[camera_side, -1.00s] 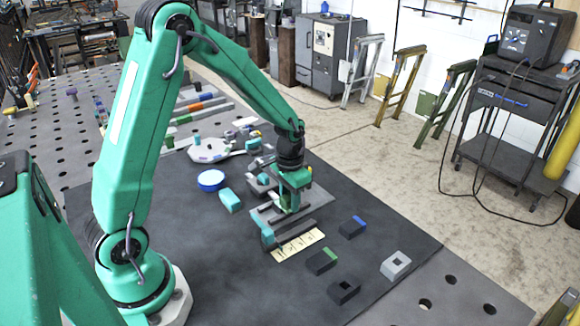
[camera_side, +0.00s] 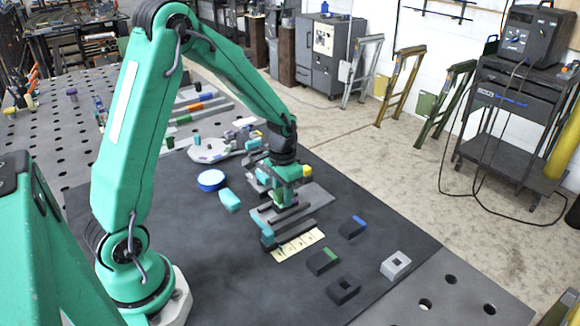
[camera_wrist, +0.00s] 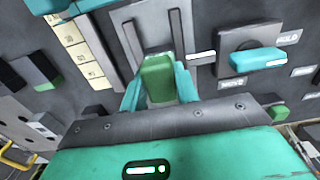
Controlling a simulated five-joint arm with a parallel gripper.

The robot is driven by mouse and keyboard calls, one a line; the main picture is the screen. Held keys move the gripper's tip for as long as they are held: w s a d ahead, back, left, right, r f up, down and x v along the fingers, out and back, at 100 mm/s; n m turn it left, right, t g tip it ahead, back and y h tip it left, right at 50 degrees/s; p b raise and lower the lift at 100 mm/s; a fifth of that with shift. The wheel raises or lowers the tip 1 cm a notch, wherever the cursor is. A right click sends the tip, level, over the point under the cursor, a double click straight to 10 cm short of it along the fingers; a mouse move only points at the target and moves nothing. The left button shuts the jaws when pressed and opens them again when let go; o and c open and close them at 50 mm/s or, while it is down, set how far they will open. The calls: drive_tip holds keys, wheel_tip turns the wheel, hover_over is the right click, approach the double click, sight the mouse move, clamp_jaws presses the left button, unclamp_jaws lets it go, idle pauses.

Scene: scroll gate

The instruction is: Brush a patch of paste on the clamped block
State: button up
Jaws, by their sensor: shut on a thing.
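My gripper (camera_side: 283,198) is low over a grey plate (camera_side: 319,196) with dark parallel rails. In the wrist view my gripper (camera_wrist: 159,92) has its teal fingers shut on a green block-like piece (camera_wrist: 158,78), which lies between the two rails on the plate (camera_wrist: 155,25). Its lower end is hidden, so I cannot tell whether it touches the plate. I cannot make out a brush head, a paste patch or which piece is the clamped block.
A cream strip with marked squares (camera_side: 298,244) lies in front of the plate. Dark blocks with green (camera_side: 322,261) and blue (camera_side: 353,227) marks stand nearby. A teal handle (camera_wrist: 258,60) beside a HOLD label is right of the rails. A blue round dish (camera_side: 211,180) lies left.

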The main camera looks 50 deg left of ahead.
drive_tip(key=shift+d, duration=1.25)
drive_tip(key=shift+d+r, duration=0.1)
drive_tip(key=shift+r, duration=0.1)
wheel_tip(320, 180, up, 8)
drive_tip(key=shift+f, duration=0.2)
